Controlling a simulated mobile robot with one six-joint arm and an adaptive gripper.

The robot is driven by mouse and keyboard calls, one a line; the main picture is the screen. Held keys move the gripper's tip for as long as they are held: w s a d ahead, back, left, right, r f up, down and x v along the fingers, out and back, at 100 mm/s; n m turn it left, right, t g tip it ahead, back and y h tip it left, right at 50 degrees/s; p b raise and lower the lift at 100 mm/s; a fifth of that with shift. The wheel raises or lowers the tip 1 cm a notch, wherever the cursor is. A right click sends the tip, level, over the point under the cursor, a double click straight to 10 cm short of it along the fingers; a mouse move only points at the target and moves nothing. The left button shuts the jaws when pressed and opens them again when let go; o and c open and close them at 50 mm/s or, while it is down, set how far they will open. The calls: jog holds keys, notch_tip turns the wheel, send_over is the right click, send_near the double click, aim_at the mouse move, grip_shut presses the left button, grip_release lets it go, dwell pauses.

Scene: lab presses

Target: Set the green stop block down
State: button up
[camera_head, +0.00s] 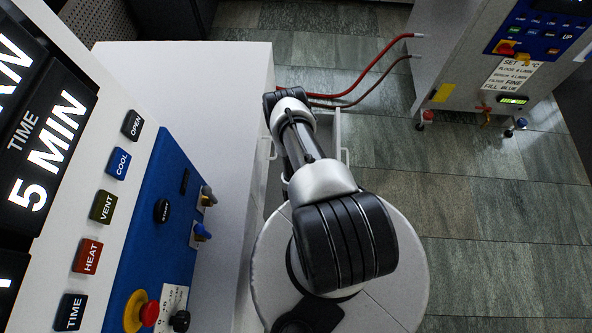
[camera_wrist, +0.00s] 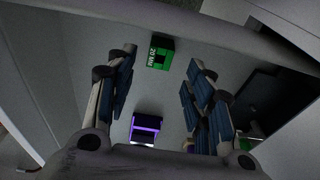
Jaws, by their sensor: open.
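The green stop block (camera_wrist: 161,53), marked "20 MM", rests on a grey surface in the wrist view, at the upper middle. My gripper (camera_wrist: 160,68) is open, its blue-padded fingers spread to the left and right. The block shows in the gap near the fingertips, with no finger seen closed on it. How far the tips are from it in depth is hard to tell. In the head view my arm reaches away beside the white cabinet, and neither the gripper nor the block can be seen.
A purple-and-black block (camera_wrist: 146,127) lies on the same surface, nearer the gripper's base. A dark recess (camera_wrist: 268,100) is at the right. In the head view a control panel (camera_head: 160,215) fills the left, and red hoses (camera_head: 370,72) run to a machine (camera_head: 470,60) at upper right.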

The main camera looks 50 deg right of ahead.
jog(key=r, duration=0.1)
jog(key=r+p, duration=0.1)
jog(key=r, duration=0.3)
jog(key=shift+s+a+r+p, duration=0.15)
jog(key=shift+s+a+p, duration=0.1)
jog(key=shift+a+p, duration=0.05)
